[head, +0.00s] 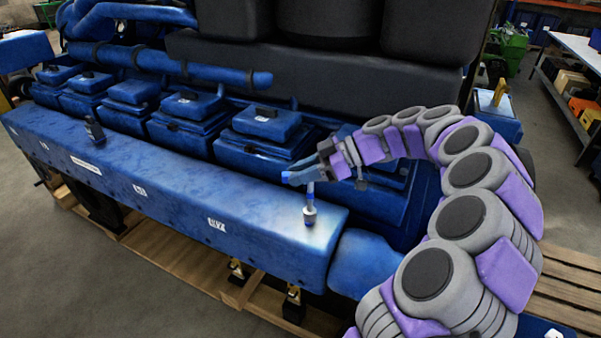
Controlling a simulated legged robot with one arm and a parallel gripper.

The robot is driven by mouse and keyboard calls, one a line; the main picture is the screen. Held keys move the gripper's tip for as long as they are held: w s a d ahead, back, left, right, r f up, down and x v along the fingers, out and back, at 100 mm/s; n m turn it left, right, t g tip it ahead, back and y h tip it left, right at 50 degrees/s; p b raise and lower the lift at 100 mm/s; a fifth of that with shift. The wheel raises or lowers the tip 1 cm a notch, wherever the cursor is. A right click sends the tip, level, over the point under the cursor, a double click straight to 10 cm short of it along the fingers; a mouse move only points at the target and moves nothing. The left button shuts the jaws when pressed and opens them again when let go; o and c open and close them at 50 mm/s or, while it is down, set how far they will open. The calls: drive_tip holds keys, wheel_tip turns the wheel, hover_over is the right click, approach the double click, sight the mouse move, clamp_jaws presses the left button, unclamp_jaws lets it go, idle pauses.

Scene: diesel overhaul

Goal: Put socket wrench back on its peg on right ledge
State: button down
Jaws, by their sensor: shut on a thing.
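My gripper (314,174) is above the right part of the long blue ledge, at the end of my purple and grey arm. It is shut on the socket wrench (310,208), a small tool with a thin shaft hanging down to a dark and silvery socket end. The wrench looks upright over the bright patch of the ledge top. I cannot tell whether its lower end touches the ledge. The jaws hide its upper part. The long blue ledge (170,183) runs along the engine's front. I cannot make out a peg for the wrench.
Blue cylinder covers (265,122) stand in a row behind the ledge. A small dark tool (94,130) stands on the ledge at left. A blue block (497,118) with a yellowish item is behind my arm at right. Wooden pallets (200,272) lie below.

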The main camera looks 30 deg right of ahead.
drive_tip(key=shift+f+b, duration=0.75)
drive_tip(key=shift+c, duration=1.4)
unclamp_jaws()
drive_tip(key=shift+r+p, duration=0.65)
drive_tip(key=shift+r, duration=3.85)
